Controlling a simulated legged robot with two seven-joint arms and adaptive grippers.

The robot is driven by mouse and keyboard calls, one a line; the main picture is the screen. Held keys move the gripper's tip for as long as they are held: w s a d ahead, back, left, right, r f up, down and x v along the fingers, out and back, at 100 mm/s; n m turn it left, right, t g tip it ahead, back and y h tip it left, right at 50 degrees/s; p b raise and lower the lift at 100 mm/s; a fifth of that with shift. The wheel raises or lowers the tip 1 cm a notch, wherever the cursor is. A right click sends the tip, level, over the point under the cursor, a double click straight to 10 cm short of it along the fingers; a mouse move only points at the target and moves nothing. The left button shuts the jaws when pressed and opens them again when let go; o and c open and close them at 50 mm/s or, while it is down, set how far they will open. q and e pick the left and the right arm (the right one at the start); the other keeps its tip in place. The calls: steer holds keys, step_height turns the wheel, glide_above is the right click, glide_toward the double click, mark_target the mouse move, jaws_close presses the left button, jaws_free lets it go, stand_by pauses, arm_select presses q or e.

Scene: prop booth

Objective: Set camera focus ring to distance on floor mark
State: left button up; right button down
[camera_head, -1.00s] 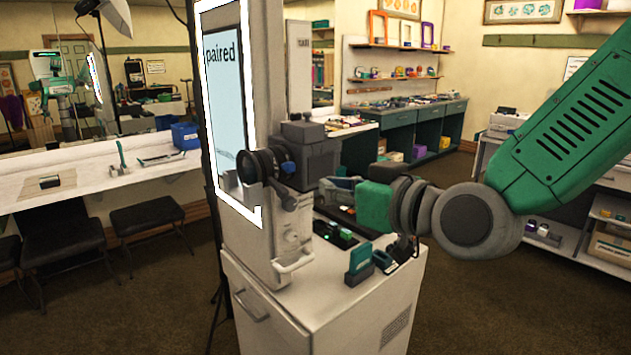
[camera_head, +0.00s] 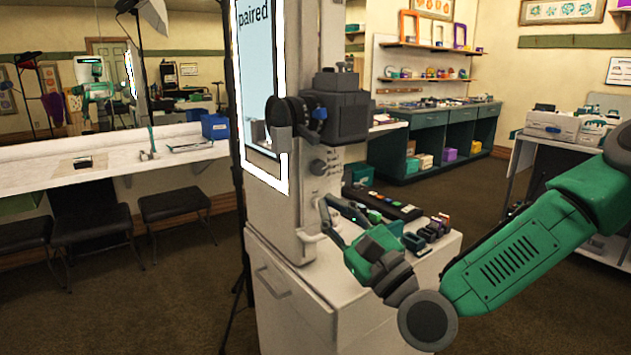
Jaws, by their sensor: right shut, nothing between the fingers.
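A dark grey camera (camera_head: 341,108) is mounted on the pale column of the booth. Its round black lens (camera_head: 284,122) points left, with a ring around the barrel; I cannot make out any distance marks on it. My right gripper (camera_head: 326,212) is shut and empty. It is below the camera and the lens, in front of the column's lower part, and apart from the lens; I cannot tell whether its tips touch the column. My left gripper is not in view. I see no floor mark.
The white cabinet (camera_head: 292,310) under the column has small items and a dark tray (camera_head: 385,205) on its top, close behind my right gripper. A lit screen (camera_head: 258,75) stands left of the lens. Stools (camera_head: 178,207) and a white counter are at left. Brown floor is open between.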

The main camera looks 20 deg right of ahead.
step_height(320, 180, down, 3)
steer(key=d+m+t+h+b, duration=0.1)
steer(key=d+m+t, duration=0.1)
steer(key=m, duration=0.3)
steer(key=m+p, duration=0.1)
steer(key=m, duration=0.1)
glide_toward(296, 124)
steer(key=w, duration=0.3)
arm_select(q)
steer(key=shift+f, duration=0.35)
arm_select(e)
steer(key=shift+w+a, duration=0.15)
steer(key=shift+a, duration=0.15)
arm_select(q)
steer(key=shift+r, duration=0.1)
arm_select(e)
steer(key=shift+r, duration=0.2)
